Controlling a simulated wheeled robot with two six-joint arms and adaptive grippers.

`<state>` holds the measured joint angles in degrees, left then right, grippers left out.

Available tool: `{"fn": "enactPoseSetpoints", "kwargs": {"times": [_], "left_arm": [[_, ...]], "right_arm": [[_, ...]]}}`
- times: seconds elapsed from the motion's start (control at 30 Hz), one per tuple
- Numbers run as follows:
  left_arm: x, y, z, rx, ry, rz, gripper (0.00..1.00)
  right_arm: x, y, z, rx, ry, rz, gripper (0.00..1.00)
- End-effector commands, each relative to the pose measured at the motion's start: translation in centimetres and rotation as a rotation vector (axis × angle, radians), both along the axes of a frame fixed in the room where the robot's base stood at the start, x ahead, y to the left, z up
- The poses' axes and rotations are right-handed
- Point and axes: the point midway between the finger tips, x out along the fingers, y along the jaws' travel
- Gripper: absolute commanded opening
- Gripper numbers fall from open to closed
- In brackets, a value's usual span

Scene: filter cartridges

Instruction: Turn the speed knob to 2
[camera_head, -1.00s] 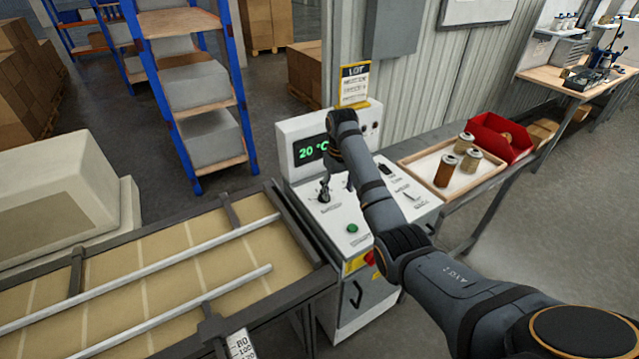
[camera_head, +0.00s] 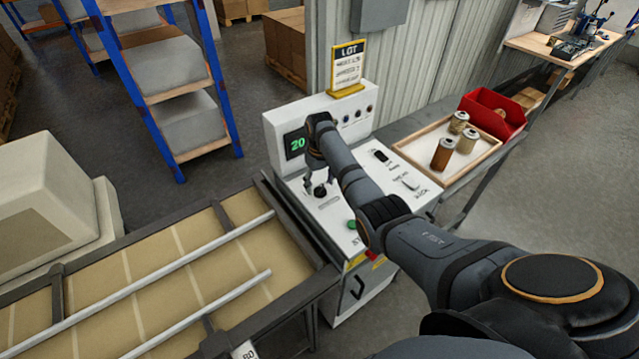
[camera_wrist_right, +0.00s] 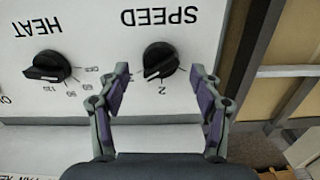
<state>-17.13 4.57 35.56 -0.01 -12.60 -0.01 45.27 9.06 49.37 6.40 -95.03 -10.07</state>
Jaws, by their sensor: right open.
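The black speed knob (camera_wrist_right: 160,62) sits on the white control panel (camera_wrist_right: 95,95), under the upside-down label SPEED in the right wrist view. A figure 2 is printed just below it there. The knob's pale mark points to the lower left in that view, not straight at the 2; other scale marks are hidden by a finger. My right gripper (camera_wrist_right: 160,85) is open, with one finger on each side of the knob and gaps visible. In the head view my right gripper (camera_head: 317,184) is over the panel at the knob. My left gripper is not in view.
The black heat knob (camera_wrist_right: 48,67) is beside the speed knob. A green button (camera_head: 351,224) and switches are on the panel. A conveyor (camera_head: 150,275) lies to the left. A tray (camera_head: 481,157) with cartridges and a red bin (camera_head: 497,112) stand to the right.

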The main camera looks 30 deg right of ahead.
Motion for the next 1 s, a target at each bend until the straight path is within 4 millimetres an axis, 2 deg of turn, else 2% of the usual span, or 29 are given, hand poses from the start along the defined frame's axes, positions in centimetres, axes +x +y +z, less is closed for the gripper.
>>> {"fn": "enactPoseSetpoints", "kwargs": {"times": [0.17,0.43,0.8,0.83,1.0], "left_arm": [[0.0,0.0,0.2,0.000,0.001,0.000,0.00],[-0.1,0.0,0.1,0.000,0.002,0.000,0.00],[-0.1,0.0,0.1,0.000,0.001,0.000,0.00],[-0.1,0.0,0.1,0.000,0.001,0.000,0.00],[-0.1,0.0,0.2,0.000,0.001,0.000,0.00]], "right_arm": [[0.0,0.0,-1.5,0.000,0.000,0.000,0.65],[0.0,0.0,-1.6,-0.001,-0.001,0.001,0.64],[0.0,0.0,-1.6,-0.001,-0.001,0.001,0.14],[0.0,0.0,-1.6,-0.001,-0.001,0.001,0.11],[0.0,0.0,-1.6,-0.001,0.000,0.010,0.11]]}}
